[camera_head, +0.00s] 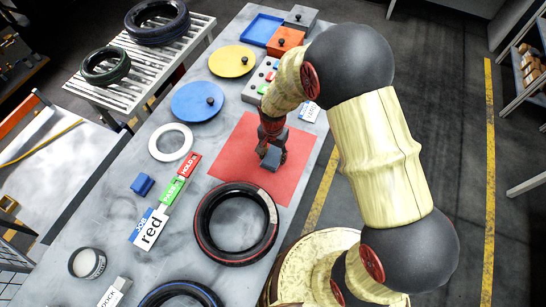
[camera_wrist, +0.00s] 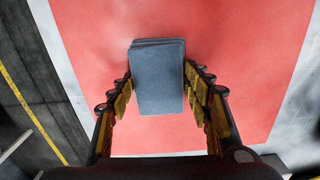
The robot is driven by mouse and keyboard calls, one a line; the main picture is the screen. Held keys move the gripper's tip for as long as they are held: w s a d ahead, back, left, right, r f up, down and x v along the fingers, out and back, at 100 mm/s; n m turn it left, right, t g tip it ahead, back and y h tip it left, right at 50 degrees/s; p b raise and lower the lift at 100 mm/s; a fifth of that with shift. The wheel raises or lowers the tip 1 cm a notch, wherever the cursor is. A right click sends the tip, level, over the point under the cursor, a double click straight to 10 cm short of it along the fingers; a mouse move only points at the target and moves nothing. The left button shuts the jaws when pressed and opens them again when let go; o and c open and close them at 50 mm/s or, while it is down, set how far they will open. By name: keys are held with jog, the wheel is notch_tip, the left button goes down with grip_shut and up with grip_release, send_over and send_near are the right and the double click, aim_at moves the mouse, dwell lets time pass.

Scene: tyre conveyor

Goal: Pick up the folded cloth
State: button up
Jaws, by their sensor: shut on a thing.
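The folded cloth (camera_wrist: 158,75) is a blue-grey layered rectangle. In the wrist view it sits between the two fingers of my gripper (camera_wrist: 160,98), whose pads press on its sides. In the head view the cloth (camera_head: 271,158) shows at the fingertips of my gripper (camera_head: 272,150), over the red mat (camera_head: 235,165). I cannot tell whether the cloth touches the mat or is slightly above it. My arm hides part of the mat's far edge.
A black tyre with a red line (camera_head: 236,225) lies just in front of the mat. A white ring (camera_head: 171,142), a blue disc (camera_head: 198,101) and a yellow disc (camera_head: 232,61) lie left of it. A roller conveyor (camera_head: 140,65) stands at the back left.

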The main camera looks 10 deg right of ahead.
aim_at(273, 155)
jog(key=c, duration=0.3)
jog(key=shift+c, duration=0.2)
jog(key=shift+r, duration=0.5)
notch_tip(273, 155, up, 2)
jog(key=shift+w+r, duration=0.1)
jog(key=shift+r, duration=0.1)
jog(key=s+r, duration=0.3)
jog(key=s+r+p, duration=0.1)
jog(key=r, duration=0.1)
jog(key=shift+s+d, duration=0.15)
jog(key=shift+d, duration=0.15)
jog(key=s+d+r, duration=0.1)
jog(key=s+r, duration=0.3)
jog(key=s, duration=0.5)
jog(key=shift+s+d+r+p, duration=0.3)
jog(key=shift+s+d+p, duration=0.05)
jog(key=shift+p, duration=0.1)
